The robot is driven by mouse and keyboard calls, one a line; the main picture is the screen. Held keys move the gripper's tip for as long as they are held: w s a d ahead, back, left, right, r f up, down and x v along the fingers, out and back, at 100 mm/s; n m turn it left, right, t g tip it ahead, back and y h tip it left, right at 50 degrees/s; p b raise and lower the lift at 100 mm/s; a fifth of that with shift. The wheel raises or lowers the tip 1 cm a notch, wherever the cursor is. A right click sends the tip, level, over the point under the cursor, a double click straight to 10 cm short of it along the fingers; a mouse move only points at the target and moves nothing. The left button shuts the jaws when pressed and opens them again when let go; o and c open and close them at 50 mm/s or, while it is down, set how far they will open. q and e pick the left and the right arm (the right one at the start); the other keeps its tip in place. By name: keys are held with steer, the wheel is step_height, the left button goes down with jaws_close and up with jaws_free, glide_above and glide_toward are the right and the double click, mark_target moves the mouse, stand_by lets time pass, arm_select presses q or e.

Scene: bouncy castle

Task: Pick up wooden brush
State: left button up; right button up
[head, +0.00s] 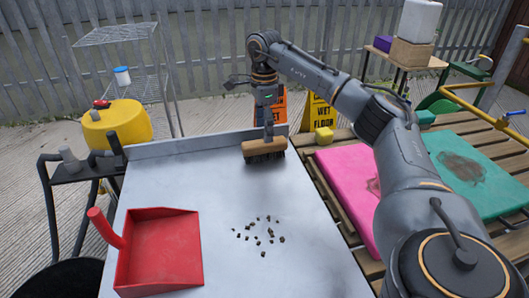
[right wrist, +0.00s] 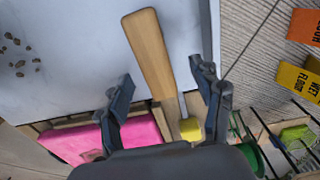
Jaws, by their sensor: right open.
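The wooden brush (head: 264,146) lies at the far edge of the grey metal table (head: 215,190), with its wooden back up and dark bristles below. My right gripper (head: 268,132) is directly above the brush, pointing down. In the right wrist view the brush (right wrist: 150,48) runs lengthwise between the two spread fingers of the open gripper (right wrist: 162,75). I cannot tell whether the fingers touch it. My left gripper is not in view.
A red dustpan (head: 160,250) lies at the table's front left. Dark crumbs (head: 262,232) are scattered at the middle front. A raised lip (head: 185,147) runs along the far edge. A pink mat (head: 345,175) and yellow block (head: 324,135) are on wooden slats to the right.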

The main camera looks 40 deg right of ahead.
mark_target(265, 148)
steer(key=f, duration=0.4)
steer(key=f+b, duration=0.1)
steer(key=f, duration=0.1)
steer(key=shift+s+a, duration=0.25)
steer(key=shift+s, duration=0.1)
steer(key=shift+f, duration=0.45)
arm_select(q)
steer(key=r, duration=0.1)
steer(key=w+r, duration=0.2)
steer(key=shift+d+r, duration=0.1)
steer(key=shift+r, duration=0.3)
arm_select(e)
steer(key=c, duration=1.2)
